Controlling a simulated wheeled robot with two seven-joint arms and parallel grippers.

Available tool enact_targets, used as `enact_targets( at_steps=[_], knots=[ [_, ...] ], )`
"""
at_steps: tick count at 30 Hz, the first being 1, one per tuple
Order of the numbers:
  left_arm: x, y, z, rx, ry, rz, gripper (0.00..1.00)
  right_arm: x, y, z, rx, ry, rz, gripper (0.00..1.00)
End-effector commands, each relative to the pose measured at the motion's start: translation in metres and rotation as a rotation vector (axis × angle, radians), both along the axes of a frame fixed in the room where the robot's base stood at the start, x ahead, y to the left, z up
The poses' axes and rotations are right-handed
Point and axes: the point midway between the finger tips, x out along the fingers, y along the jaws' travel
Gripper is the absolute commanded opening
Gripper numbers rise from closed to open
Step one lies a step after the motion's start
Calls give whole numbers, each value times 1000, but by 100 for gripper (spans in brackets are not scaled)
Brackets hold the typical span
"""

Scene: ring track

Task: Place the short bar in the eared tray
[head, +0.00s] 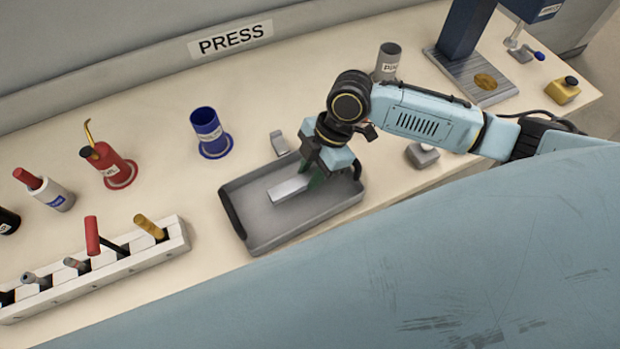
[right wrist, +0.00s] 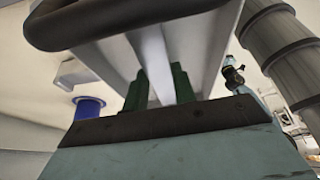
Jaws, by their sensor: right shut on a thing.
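The eared tray (head: 263,232) is a shallow grey tray with a dark handle at each short end, on the pale bench. My right gripper (head: 318,178) reaches down over its right half, shut on the short bar (head: 287,189), a light silver bar. The bar is over the tray's floor, inside the rim as seen from above; I cannot tell whether it touches the floor. In the right wrist view, the bar (right wrist: 153,52) lies between the green fingers, with the tray's dark handle (right wrist: 130,20) close above. My left gripper is out of view.
A small grey block (head: 279,143) lies behind the tray; another grey block (head: 424,156) is to its right. A blue cup (head: 206,127) and red oil can (head: 112,168) stand left. A tool rack (head: 168,243) is front left, a press (head: 470,75) back right.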

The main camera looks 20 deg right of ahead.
Motion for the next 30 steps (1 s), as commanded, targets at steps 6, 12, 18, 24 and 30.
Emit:
enact_targets(
  at_steps=[6, 12, 18, 24, 30],
  knots=[
    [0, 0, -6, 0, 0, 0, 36, 0, 0, -30, 1, 2, -1, 0],
    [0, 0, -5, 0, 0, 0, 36, 0, 0, -31, 0, -1, 0, 0],
    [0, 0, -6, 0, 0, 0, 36, 0, 0, -34, -1, 0, -1, 32],
    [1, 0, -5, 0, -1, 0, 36, 0, 0, -34, -1, 0, -1, 48],
    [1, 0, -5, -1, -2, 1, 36, 0, 0, -33, 0, -1, 0, 48]
  ],
)
